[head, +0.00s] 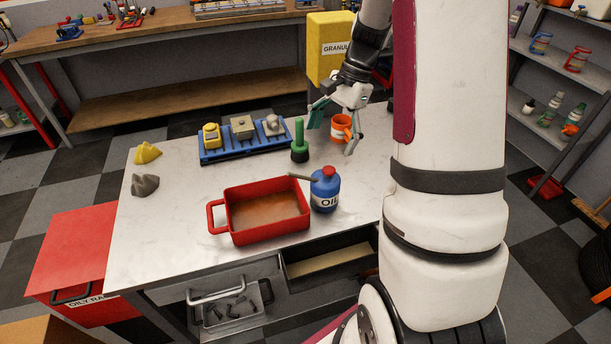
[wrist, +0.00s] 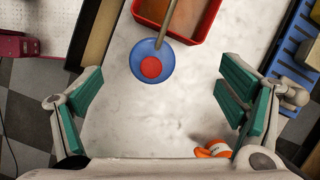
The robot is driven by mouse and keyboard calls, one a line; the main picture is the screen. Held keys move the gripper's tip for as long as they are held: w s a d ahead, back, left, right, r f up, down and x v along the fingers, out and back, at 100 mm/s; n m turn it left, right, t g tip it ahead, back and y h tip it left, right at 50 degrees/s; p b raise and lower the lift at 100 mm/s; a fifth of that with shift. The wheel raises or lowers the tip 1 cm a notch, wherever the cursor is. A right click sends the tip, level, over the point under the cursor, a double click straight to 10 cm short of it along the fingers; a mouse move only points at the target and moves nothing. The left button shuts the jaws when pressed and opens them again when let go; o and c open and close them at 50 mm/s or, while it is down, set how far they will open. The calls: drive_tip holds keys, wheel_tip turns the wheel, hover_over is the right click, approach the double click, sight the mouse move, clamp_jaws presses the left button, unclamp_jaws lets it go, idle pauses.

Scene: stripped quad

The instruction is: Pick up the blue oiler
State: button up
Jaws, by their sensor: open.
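The blue oiler (head: 325,194) stands upright on the white workbench, with a red cap, a thin spout pointing left and a label. Its spout reaches over the rim of the red tray (head: 233,239). In the wrist view the oiler (wrist: 138,62) is seen from above, beyond the open fingers and a little left of centre. My gripper (head: 334,124) is open and empty, above the far part of the bench, behind the oiler. Its green finger pads also show in the wrist view (wrist: 158,105).
A green bottle-like item (head: 300,142) stands between the oiler and a blue rack (head: 240,155) holding several parts. An open drawer (head: 330,262) lies below the bench front. Bare bench top surrounds the oiler's far side.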

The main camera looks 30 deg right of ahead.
sight(329, 168)
drive_tip(key=shift+m+y, duration=0.3)
drive_tip(key=shift+m, duration=0.4)
drive_tip(key=d+f, duration=0.1)
drive_tip(key=f, duration=0.1)
drive_tip(key=d+f, duration=0.1)
drive_tip(key=f, duration=0.1)
drive_tip(key=shift+s+d, duration=0.1)
drive_tip(key=shift+d, duration=0.05)
drive_tip(key=x, duration=0.8)
drive_tip(key=shift+s+f+p, duration=0.1)
drive_tip(key=shift+p, duration=0.3)
drive_tip(key=x, duration=0.1)
drive_tip(key=p+x, duration=0.1)
drive_tip(key=x, duration=0.2)
drive_tip(key=shift+s+d+f, duration=0.2)
drive_tip(key=shift+s+f, duration=0.05)
drive_tip(key=shift+f, duration=0.15)
drive_tip(key=shift+w+a+f, duration=0.1)
drive_tip(key=shift+a+f, duration=0.1)
drive_tip(key=shift+f, duration=0.2)
drive_tip(key=c, duration=1.6)
